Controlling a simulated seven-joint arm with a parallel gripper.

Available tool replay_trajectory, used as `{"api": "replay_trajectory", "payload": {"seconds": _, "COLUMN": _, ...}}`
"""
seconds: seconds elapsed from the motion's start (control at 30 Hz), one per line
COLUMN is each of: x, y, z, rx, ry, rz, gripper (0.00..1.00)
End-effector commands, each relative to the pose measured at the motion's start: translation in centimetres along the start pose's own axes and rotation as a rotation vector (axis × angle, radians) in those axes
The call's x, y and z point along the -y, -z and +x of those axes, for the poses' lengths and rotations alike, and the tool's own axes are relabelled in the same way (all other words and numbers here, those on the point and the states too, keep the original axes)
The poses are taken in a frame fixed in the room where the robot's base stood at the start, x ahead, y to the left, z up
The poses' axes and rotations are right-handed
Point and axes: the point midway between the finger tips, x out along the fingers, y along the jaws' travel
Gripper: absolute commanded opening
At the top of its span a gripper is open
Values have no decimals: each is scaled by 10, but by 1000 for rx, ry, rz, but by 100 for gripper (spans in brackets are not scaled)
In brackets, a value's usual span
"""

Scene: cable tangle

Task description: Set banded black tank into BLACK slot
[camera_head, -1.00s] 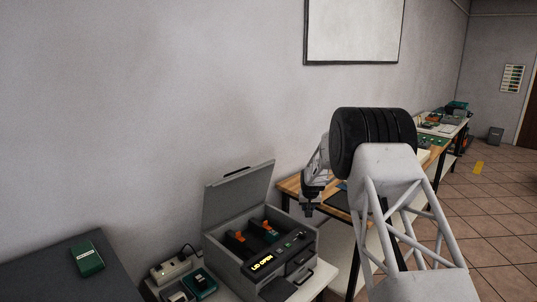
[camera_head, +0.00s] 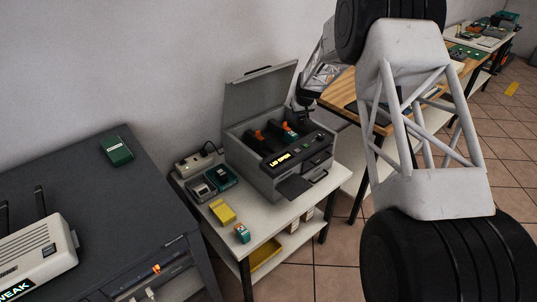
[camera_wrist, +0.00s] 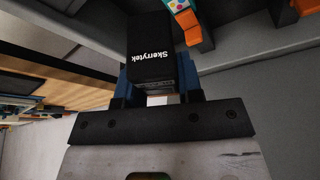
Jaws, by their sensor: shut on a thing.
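My gripper (camera_wrist: 158,78) is shut on a black tank (camera_wrist: 152,50) with white "Skerrytek" lettering; its blue fingers grip the tank's sides in the wrist view. No band can be made out. In the head view my gripper (camera_head: 303,114) is small and dark at the grey printer's right rear edge, by the raised lid (camera_head: 262,100). The printer (camera_head: 290,182) is open and its display reads "LID OPEN". Its bay holds dark slots with orange parts (camera_head: 258,134) and a teal-labelled piece (camera_head: 290,132). Slot labels are unreadable. The orange, teal-labelled piece (camera_wrist: 183,14) also shows at the wrist view's top.
The white stand (camera_head: 268,214) carries a power strip (camera_head: 197,160), small trays (camera_head: 203,190), a yellow box (camera_head: 222,212) and a small teal-orange block (camera_head: 242,233). A dark desk (camera_head: 85,190) with a green case (camera_head: 116,150) and a router (camera_head: 35,258) lies left. A wooden bench (camera_head: 342,98) stands behind.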

Motion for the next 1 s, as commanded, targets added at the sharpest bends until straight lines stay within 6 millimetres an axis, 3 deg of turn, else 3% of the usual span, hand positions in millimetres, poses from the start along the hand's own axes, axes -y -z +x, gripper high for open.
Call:
{"api": "replay_trajectory", "payload": {"seconds": 0.03, "x": 22, "y": -2, "z": -2, "rx": 0, "ry": 19, "rz": -45, "gripper": 6}}
{"api": "replay_trajectory", "payload": {"seconds": 0.2, "x": 83, "y": -12, "z": -7, "rx": -4, "ry": 78, "rz": -196, "gripper": 6}}
{"api": "replay_trajectory", "payload": {"seconds": 0.43, "x": 138, "y": -24, "z": -12, "rx": -14, "ry": 134, "rz": -337, "gripper": 6}}
{"api": "replay_trajectory", "payload": {"seconds": 0.63, "x": 156, "y": -29, "z": -14, "rx": -19, "ry": 152, "rz": -386, "gripper": 6}}
{"api": "replay_trajectory", "payload": {"seconds": 1.0, "x": 158, "y": -30, "z": -14, "rx": -20, "ry": 154, "rz": -391, "gripper": 6}}
